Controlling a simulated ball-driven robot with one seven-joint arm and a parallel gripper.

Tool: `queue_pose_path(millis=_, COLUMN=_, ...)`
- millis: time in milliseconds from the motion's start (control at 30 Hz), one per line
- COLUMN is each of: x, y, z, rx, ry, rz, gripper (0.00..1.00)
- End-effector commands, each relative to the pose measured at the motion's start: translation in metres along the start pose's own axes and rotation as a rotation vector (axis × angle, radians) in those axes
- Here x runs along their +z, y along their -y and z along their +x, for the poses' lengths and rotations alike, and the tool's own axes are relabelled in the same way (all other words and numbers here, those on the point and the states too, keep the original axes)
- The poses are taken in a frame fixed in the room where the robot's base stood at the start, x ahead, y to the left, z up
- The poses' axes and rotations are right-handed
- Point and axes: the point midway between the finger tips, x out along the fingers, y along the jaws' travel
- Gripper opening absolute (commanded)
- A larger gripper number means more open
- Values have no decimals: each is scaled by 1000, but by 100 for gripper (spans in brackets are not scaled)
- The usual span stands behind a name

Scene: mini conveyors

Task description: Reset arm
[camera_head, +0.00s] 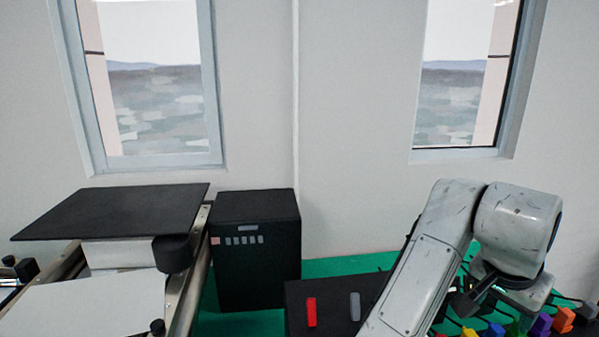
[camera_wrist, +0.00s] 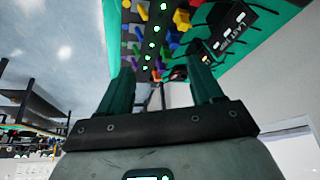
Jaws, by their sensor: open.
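My arm reaches up and bends over at the right of the head view. My gripper (camera_wrist: 164,90) shows in the wrist view with its two dark green fingers apart and nothing between them. In the head view my gripper is mostly hidden behind the arm, above the coloured pieces. Several coloured pieces, among them an orange one (camera_head: 563,319) and a purple one (camera_head: 541,323), stand on the green surface below my wrist. They also show beyond the fingertips in the wrist view, with a yellow piece (camera_wrist: 182,20) near the top.
A black box with buttons (camera_head: 255,250) stands against the wall at centre. A dark block beside it carries a red piece (camera_head: 311,312) and a grey piece (camera_head: 355,306). A conveyor with a black panel (camera_head: 115,212) is at left. Green surface (camera_head: 345,264) lies bare behind the dark block.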

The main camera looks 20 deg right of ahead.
Motion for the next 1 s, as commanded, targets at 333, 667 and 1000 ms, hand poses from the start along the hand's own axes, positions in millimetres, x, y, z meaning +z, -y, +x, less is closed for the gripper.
queue_pose_path(millis=333, x=10, y=3, z=58, rx=-34, ry=-211, rz=-406, gripper=66)
queue_pose_path(millis=667, x=88, y=-7, z=125, rx=-105, ry=-171, rz=-829, gripper=66)
queue_pose_path(millis=1000, x=234, y=-72, z=186, rx=-246, ry=106, rz=-1212, gripper=66)
